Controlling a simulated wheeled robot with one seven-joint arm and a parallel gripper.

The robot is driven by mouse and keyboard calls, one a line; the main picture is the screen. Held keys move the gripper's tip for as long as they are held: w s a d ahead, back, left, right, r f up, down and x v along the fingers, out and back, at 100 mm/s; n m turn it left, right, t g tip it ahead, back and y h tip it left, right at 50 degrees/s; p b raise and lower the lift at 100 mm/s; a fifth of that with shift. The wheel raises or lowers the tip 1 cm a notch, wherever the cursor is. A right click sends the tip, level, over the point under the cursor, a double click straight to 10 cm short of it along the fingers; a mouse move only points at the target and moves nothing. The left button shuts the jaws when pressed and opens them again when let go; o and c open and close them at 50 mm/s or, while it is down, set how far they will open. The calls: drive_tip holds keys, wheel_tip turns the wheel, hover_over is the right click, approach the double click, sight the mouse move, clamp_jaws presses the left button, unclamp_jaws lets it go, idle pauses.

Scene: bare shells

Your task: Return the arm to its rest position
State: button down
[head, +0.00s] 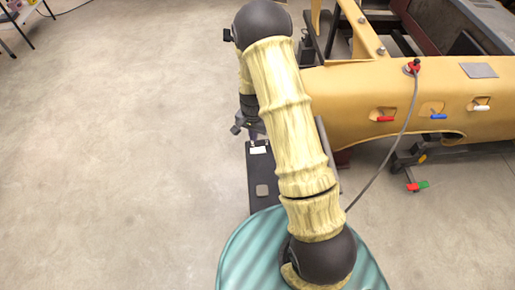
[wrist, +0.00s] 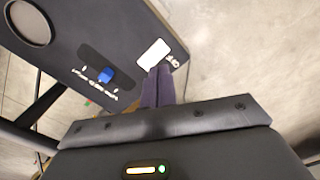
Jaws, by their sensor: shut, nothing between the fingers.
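My arm crosses the middle of the head view, with pale, bamboo-like links and dark round joints. It is bent, and its far end hangs down just left of the yellow shell. My gripper shows in the wrist view (wrist: 158,85), with its two dark fingers together and nothing between them. Below the fingers in the wrist view is a dark panel (wrist: 105,40) with a round disc, a blue piece (wrist: 107,75) and a white label (wrist: 154,54). I cannot tell whether the fingertips touch it.
A yellow shell (head: 345,95) with red, blue and white handles stands at the right on a dark frame. Bare concrete floor (head: 110,150) lies open at left.

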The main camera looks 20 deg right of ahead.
idle(0.4)
drive_tip(key=s+r+n+t+b, duration=0.2)
drive_tip(key=s+r+n+b, duration=0.3)
drive_tip(key=s+r, duration=1.2)
drive_tip(key=n, duration=0.3)
drive_tip(key=shift+s+t, duration=0.2)
drive_tip(key=shift+t, duration=0.1)
